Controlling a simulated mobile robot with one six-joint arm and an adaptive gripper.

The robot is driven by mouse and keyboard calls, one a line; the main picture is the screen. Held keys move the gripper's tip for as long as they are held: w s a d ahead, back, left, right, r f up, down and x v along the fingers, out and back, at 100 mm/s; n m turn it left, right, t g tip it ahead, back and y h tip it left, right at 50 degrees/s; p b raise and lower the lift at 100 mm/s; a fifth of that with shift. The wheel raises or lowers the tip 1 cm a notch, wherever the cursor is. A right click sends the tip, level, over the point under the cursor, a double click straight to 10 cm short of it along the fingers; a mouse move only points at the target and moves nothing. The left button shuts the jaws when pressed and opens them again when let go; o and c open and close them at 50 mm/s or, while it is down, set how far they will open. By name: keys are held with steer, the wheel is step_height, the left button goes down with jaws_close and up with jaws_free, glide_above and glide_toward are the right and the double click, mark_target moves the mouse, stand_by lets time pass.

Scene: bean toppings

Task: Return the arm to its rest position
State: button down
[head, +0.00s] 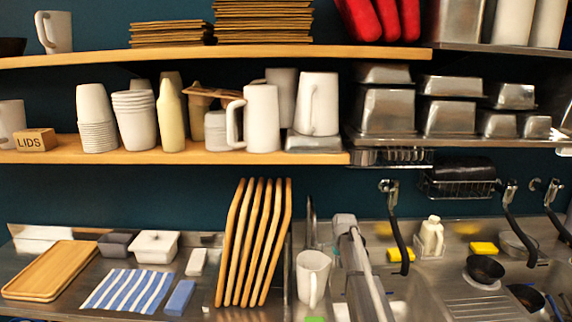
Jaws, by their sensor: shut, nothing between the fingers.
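A grey, tube-like part of my arm (365,270) rises from the bottom edge of the head view, right of the centre, in front of the sink area. Its rounded upper end stands just right of a white mug (312,277) on the counter. My gripper is not visible in this view, so I cannot see its fingers or where it is relative to other things. No held object shows.
Upright wooden boards (253,243), a striped cloth (128,291) and a wooden tray (50,271) occupy the left steel counter. Sinks with black-handled taps (397,235) are at right. A wooden shelf (190,154) with cups and mugs hangs above.

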steer(key=s+a+g, duration=0.2)
steer(key=s, duration=3.3)
steer(key=shift+s+a, duration=0.2)
steer(key=shift+s, duration=0.1)
